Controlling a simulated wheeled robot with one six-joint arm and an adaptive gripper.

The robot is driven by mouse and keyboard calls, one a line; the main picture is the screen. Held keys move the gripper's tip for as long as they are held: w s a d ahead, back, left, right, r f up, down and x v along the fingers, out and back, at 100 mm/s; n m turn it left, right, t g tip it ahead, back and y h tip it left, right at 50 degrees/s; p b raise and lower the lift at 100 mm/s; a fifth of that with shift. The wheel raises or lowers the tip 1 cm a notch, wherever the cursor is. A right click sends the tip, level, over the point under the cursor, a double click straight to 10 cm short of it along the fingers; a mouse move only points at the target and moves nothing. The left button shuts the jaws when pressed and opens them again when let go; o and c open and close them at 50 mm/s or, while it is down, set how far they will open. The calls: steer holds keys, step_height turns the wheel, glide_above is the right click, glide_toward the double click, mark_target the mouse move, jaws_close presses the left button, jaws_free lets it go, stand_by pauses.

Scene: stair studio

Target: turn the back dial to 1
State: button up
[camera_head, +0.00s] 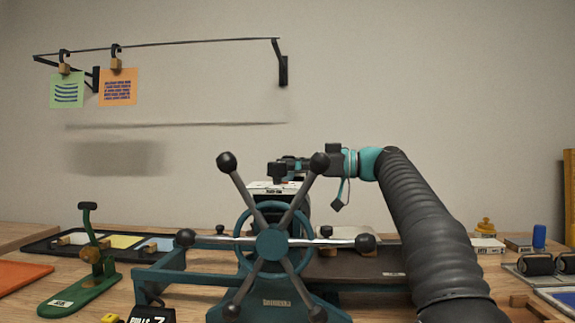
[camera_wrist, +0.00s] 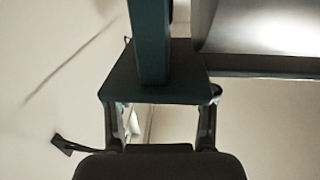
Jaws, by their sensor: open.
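I cannot make out the back dial for certain in either view. A teal press with a large spoked handwheel (camera_head: 271,243) stands in front, its spokes ending in black balls, and it hides much of what lies behind. A white labelled part (camera_head: 272,188) shows just above the wheel. My gripper (camera_head: 279,170) reaches left from my arm, above and behind the wheel, close over that part. In the wrist view my gripper (camera_wrist: 160,122) has its two fingers apart. A dark teal plate with a bar (camera_wrist: 152,60) shows just beyond them; I cannot tell whether they touch it.
A green stand (camera_head: 84,268) is at left, near an orange tray (camera_head: 20,272) and a dark sectioned tray (camera_head: 110,243). At right lie a blue cylinder (camera_head: 539,236) and black rollers (camera_head: 537,264). Green (camera_head: 67,91) and orange (camera_head: 117,88) cards hang from a wall rail.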

steer(key=s+d, duration=0.1)
steer(key=d, duration=1)
steer(key=shift+s+d, duration=0.15)
steer(key=shift+d, duration=0.2)
